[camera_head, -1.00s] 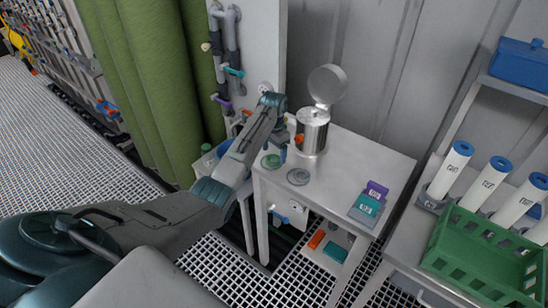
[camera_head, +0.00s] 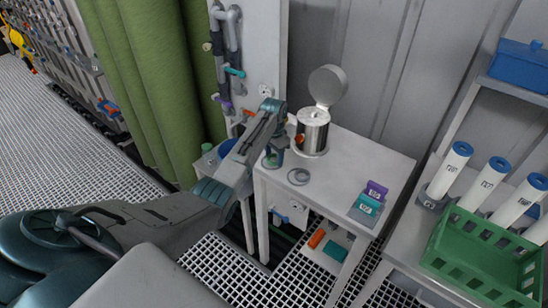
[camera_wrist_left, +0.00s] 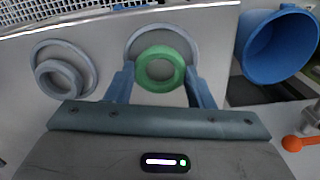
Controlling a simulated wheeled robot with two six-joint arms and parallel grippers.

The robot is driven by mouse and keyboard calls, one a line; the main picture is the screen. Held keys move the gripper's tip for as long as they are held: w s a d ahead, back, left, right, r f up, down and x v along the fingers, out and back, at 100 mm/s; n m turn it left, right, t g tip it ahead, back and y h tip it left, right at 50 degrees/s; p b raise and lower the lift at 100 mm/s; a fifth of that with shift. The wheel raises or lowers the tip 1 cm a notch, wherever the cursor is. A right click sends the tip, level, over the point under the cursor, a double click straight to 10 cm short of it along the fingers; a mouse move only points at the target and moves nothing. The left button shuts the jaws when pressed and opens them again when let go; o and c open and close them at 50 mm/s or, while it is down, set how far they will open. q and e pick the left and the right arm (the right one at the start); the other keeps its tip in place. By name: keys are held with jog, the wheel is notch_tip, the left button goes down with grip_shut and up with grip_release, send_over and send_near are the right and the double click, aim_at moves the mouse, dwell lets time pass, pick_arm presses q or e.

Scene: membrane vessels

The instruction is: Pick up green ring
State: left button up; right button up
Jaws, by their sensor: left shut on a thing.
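The green ring (camera_wrist_left: 160,51) is between the two fingers of my left gripper (camera_wrist_left: 160,80) in the left wrist view. The fingers are shut on it from both sides. A grey round disc (camera_wrist_left: 133,43) shows behind the ring; I cannot tell whether the ring still touches it. In the head view my left gripper (camera_head: 272,158) points down at the left end of the small white table (camera_head: 350,160) and mostly hides the ring. My right gripper is out of view.
A grey ring (camera_head: 298,176) lies close by on the table. A steel vessel (camera_head: 312,138) with its lid open stands behind. Purple (camera_head: 376,190) and teal (camera_head: 364,209) boxes are at the right. A blue cup (camera_wrist_left: 268,50) is beside the gripper. The table's middle is clear.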

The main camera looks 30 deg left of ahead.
pick_arm(q)
jog(key=shift+r+b, duration=0.35)
jog(key=shift+r, duration=0.25)
jog(key=shift+s+d+r+b, duration=0.1)
jog(key=shift+s+r+b, duration=0.15)
jog(key=shift+r, duration=0.3)
jog(key=shift+s+r+b, duration=0.15)
jog(key=shift+r+b, duration=0.15)
jog(key=shift+r, duration=0.2)
jog(key=s+d+r+p, duration=0.1)
jog(key=s+d, duration=0.1)
jog(key=s, duration=0.5)
jog(key=s+d+p, duration=0.2)
jog(key=s+d, duration=0.1)
jog(key=s, duration=0.4)
jog(key=shift+d+r, duration=0.2)
jog(key=shift+r, duration=0.15)
jog(key=shift+s, duration=0.1)
